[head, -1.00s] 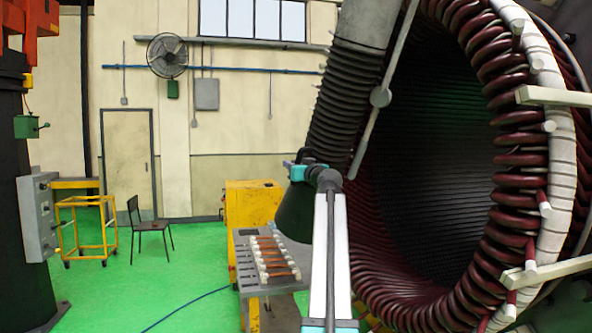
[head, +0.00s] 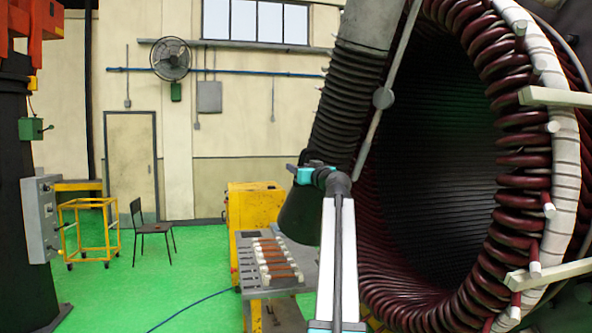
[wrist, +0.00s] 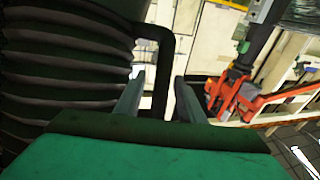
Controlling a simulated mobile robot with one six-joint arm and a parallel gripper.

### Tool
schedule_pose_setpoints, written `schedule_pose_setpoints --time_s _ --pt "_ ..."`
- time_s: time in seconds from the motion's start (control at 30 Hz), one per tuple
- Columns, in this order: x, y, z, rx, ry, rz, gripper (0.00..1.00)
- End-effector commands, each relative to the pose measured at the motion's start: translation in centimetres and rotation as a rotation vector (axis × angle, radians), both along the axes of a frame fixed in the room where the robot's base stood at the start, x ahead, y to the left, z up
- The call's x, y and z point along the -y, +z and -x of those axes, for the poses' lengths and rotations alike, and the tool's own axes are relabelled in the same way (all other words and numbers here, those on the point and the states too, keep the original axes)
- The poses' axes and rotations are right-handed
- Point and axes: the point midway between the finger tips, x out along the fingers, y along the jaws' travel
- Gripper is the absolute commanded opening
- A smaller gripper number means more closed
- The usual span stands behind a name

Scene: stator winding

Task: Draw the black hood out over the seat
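The black hood (head: 298,218) is a dark cone that hangs at the lower end of a ribbed flexible duct (head: 352,105), in front of the stator bore. In the wrist view the ribbed black surface (wrist: 62,65) fills the left side, and a bent black handle bar (wrist: 165,60) juts from it. My gripper (wrist: 158,92) is open, with the bar between its two grey fingers and a light gap showing beside the bar. In the head view my gripper (head: 298,171) is at the hood's upper part. The black chair's seat (head: 154,227) stands at left, clear of the hood.
The large stator (head: 520,160) fills the right. A yellow frame cart (head: 88,232) is beside the chair. Green floor (head: 190,270) is open at left, crossed by a blue hose.

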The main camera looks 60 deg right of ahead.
Motion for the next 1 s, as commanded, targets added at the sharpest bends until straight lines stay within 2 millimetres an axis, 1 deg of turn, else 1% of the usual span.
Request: schedule_pose_setpoints --time_s 0.03,0.1,0.6,0.8,1.0 --pt "-0.5 -0.4 0.8 0.0 -0.001 0.001 0.36" --pt "-0.9 -0.6 1.8 0.0 -0.002 0.001 0.36" --pt "-4.2 -1.3 8.2 0.001 -0.003 0.0 0.36" --pt "-5.0 -1.4 9.6 0.001 -0.001 -0.001 0.36" --pt "-5.1 -1.3 10.0 0.001 -0.001 -0.001 0.36"
